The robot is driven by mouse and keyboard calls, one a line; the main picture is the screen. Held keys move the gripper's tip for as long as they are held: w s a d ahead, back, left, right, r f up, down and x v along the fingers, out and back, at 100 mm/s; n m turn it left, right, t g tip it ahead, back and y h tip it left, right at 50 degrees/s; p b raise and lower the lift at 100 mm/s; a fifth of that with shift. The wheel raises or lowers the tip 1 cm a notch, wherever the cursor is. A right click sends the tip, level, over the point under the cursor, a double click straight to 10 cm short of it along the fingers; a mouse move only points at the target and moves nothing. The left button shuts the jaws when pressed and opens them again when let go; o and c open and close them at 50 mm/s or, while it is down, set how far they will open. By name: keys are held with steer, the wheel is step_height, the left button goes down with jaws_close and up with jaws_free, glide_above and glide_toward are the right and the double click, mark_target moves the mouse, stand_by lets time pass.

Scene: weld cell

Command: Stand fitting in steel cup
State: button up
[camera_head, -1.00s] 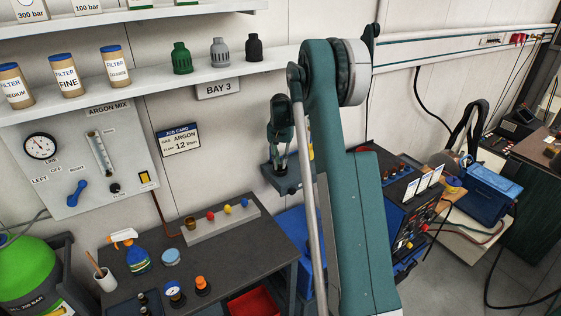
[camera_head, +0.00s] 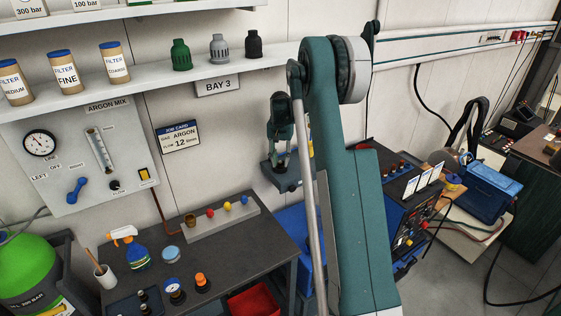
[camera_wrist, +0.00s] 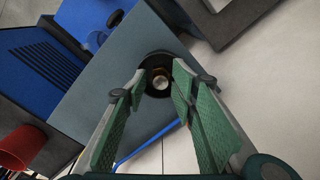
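My gripper (camera_wrist: 157,88) points down, its two green-padded fingers apart. Between and beyond the fingertips, the wrist view shows a small round part with a bright metal top and a brass-coloured ring (camera_wrist: 160,80). It looks like the fitting, seen end-on. A dark round collar surrounds it on a flat grey surface (camera_wrist: 105,100). I see gaps between the part and the pads. I cannot tell whether the collar is the steel cup.
A dark bench (camera_head: 225,262) at the left carries a spray bottle (camera_head: 135,250), a brush pot (camera_head: 104,278), a grey rack (camera_head: 222,220) and small capped parts. A red bin (camera_head: 252,302) sits low beside it. A welding machine (camera_head: 408,210) stands right of my column.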

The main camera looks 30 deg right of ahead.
mark_target(280, 162)
steer(key=shift+r, duration=2.9)
